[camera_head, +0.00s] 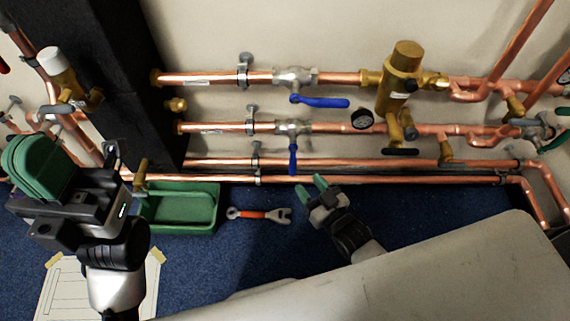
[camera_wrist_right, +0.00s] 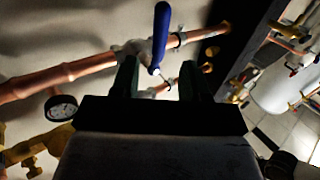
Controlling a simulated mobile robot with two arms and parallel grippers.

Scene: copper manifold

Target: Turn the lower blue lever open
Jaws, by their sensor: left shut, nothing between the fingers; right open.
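The lower blue lever (camera_head: 293,158) hangs down from its valve (camera_head: 291,128) on the lower of the two valved copper pipes, crosswise to that pipe. It shows in the right wrist view (camera_wrist_right: 160,35), where the blue handle stands between and beyond the finger directions. My right gripper (camera_head: 311,187) is open and empty, just below and right of the lever's end in the head view. Its two dark fingers (camera_wrist_right: 159,75) also show in the wrist view; I see no contact with the lever. My left gripper (camera_head: 40,165) is shut and empty at the far left.
The upper blue lever (camera_head: 320,102) lies nearly along its pipe. A pressure gauge (camera_head: 362,118) and brass fitting (camera_head: 403,72) stand to the right. Two low pipes (camera_head: 350,165) run behind my right gripper. A green tray (camera_head: 180,208) and wrench (camera_head: 260,214) lie on the blue carpet.

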